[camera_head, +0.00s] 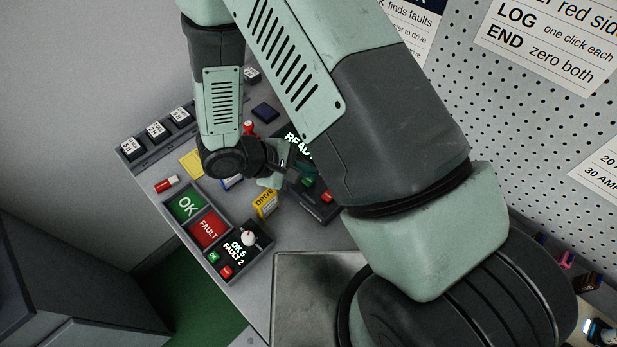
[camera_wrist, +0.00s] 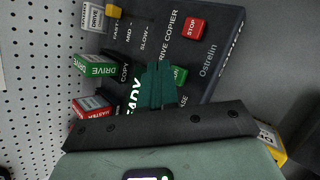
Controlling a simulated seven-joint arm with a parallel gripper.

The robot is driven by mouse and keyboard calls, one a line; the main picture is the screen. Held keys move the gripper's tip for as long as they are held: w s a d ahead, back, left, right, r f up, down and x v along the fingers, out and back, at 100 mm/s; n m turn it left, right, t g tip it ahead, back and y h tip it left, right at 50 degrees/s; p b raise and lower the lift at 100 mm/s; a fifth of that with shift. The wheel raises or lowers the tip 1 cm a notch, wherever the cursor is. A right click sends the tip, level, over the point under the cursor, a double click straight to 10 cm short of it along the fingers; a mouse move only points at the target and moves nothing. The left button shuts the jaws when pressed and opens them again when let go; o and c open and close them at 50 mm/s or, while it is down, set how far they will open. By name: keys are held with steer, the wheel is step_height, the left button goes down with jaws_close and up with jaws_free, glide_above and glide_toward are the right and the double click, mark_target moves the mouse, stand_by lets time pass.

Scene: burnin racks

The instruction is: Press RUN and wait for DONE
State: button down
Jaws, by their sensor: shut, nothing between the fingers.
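The drive copier (camera_wrist: 215,50) is a dark box, seen close up in the wrist view. Its display shows a word ending in "ADY" (camera_wrist: 135,97), and in the head view it starts "REA" (camera_head: 296,145). A green button (camera_wrist: 179,76) sits right beside my fingertips, its label partly hidden. A red STOP button (camera_wrist: 194,28) is farther right. My gripper (camera_wrist: 158,72) is shut and empty, its fingertips over the panel near the green button. I cannot tell whether they touch it. My gripper also shows in the head view (camera_head: 277,178), just left of the copier (camera_head: 318,208).
A green drive (camera_wrist: 93,66) and a red master (camera_wrist: 90,107) stand at the copier's edge. A yellow drive (camera_head: 265,203) lies near my gripper. The OK tray (camera_head: 187,205), FAULT tray (camera_head: 208,230) and a counter box (camera_head: 240,250) are at front left. A pegboard wall (camera_head: 480,100) stands at right.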

mark_target(305, 181)
steer(key=shift+f, duration=0.15)
steer(key=shift+f, duration=0.3)
steer(key=shift+f, duration=0.45)
stand_by(0.8)
stand_by(0.3)
steer(key=shift+r, duration=0.9)
steer(key=shift+r, duration=2.5)
steer(key=shift+r, duration=0.1)
